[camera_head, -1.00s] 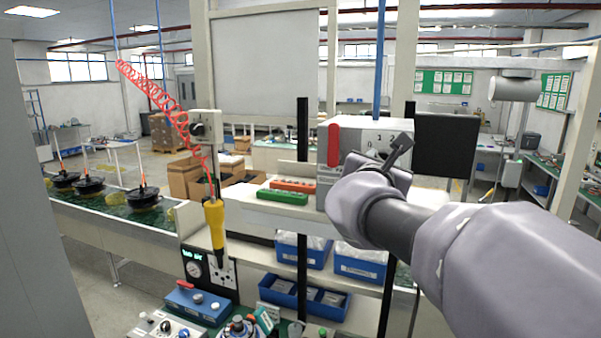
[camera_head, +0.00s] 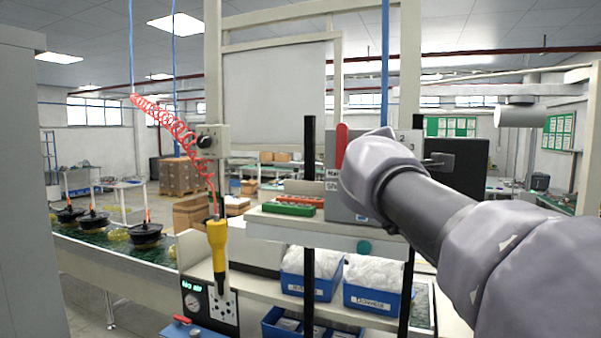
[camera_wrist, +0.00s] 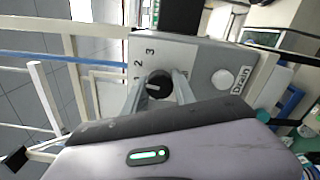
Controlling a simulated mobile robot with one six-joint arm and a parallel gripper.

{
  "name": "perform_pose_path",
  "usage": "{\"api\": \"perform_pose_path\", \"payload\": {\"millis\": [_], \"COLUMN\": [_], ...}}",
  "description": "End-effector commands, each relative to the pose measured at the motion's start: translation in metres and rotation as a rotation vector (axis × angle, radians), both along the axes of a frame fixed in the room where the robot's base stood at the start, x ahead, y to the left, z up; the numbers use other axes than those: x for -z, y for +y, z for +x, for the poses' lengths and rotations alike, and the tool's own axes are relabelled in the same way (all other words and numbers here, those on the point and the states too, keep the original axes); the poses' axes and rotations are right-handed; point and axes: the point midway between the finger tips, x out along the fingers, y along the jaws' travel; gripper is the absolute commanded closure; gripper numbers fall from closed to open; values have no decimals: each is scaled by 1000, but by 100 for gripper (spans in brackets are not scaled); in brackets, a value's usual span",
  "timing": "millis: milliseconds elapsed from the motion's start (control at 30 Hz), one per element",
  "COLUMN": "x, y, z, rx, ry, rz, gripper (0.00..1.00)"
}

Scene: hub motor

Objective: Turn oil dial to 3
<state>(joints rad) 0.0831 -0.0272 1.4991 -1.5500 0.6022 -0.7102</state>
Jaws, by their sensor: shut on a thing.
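The oil dial (camera_wrist: 154,79) is a round black knob with a white mark on the front of a grey box (camera_wrist: 205,58). In the wrist view the numbers 1, 2 and 3 curve around its upper left side. The white mark points left, roughly towards 1; the exact setting is hard to read. My gripper (camera_wrist: 159,84) is shut on the dial, one finger on each side. In the head view my forearm and wrist cover the dial; part of the box (camera_head: 345,208) shows beside them.
A white round button (camera_wrist: 222,78) and a "Drain" label (camera_wrist: 242,80) are right of the dial. In the head view a red handle (camera_head: 341,143) stands on the box's left. A yellow tool (camera_head: 217,245) hangs from a red coiled hose, and blue bins (camera_head: 377,301) sit below.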

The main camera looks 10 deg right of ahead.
Motion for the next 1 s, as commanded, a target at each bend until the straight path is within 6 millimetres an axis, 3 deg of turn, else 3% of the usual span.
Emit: {"api": "perform_pose_path", "payload": {"millis": [600, 1000], "x": [2, -1], "y": [0, 0], "z": [0, 0], "rx": [-1, -1], "ry": [-320, -458], "rz": [471, 675], "gripper": [100, 100]}}
